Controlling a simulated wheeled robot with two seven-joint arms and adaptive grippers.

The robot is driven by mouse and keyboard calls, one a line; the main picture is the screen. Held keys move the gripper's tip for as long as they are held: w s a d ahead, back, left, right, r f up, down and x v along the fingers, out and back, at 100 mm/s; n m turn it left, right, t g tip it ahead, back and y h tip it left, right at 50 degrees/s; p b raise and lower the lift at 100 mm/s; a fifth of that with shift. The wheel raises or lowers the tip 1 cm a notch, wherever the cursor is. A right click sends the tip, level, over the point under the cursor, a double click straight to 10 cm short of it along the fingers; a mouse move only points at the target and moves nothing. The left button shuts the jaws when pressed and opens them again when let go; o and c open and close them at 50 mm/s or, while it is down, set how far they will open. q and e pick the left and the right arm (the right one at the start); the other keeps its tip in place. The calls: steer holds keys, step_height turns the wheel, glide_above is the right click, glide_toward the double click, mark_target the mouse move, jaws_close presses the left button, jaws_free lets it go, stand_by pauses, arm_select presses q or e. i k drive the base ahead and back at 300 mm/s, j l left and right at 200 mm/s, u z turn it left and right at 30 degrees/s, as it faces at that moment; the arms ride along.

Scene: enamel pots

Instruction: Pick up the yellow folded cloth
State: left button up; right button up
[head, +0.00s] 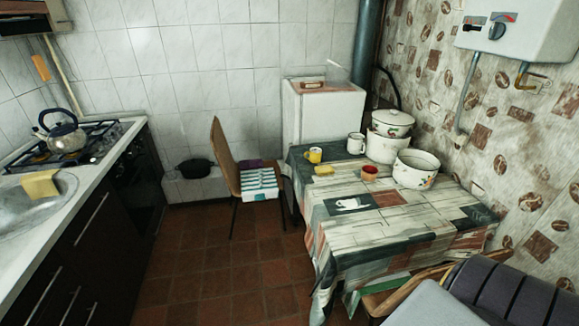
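A yellow cloth (41,185) lies folded at the rim of the sink on the left counter, in the head view. A second, smaller yellow item (324,170) lies flat on the table near its far left corner; it is too small to tell whether it is a folded cloth or a sponge. Neither of my grippers is in view.
The table (400,228) also holds a yellow mug (313,155), a pale mug (356,143), a red cup (370,173) and enamel pots (415,168). A chair (226,165) stands left of the table. The tiled floor (215,255) between counter and table is clear.

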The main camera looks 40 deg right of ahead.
mark_target(324, 170)
steer(key=i+j, duration=0.1)
steer(key=i, duration=0.35)
steer(key=i+j, duration=0.1)
steer(key=i, duration=0.3)
steer(key=i+z, duration=0.4)
steer(key=i+j+z, duration=0.1)
steer(key=i+z, duration=0.55)
steer(key=z, duration=0.25)
steer(key=i+j+z, duration=0.1)
steer(key=z, duration=0.35)
steer(key=i+j+z, duration=0.2)
steer(key=z, duration=0.25)
steer(key=i+j+z, duration=0.15)
steer(key=z, duration=0.3)
steer(key=i+j+z, duration=0.2)
steer(key=z, duration=0.15)
steer(key=i+j+z, duration=0.15)
steer(key=j+z, duration=0.2)
steer(key=i+j+z, duration=0.15)
steer(key=j+z, duration=0.2)
steer(key=j, duration=0.15)
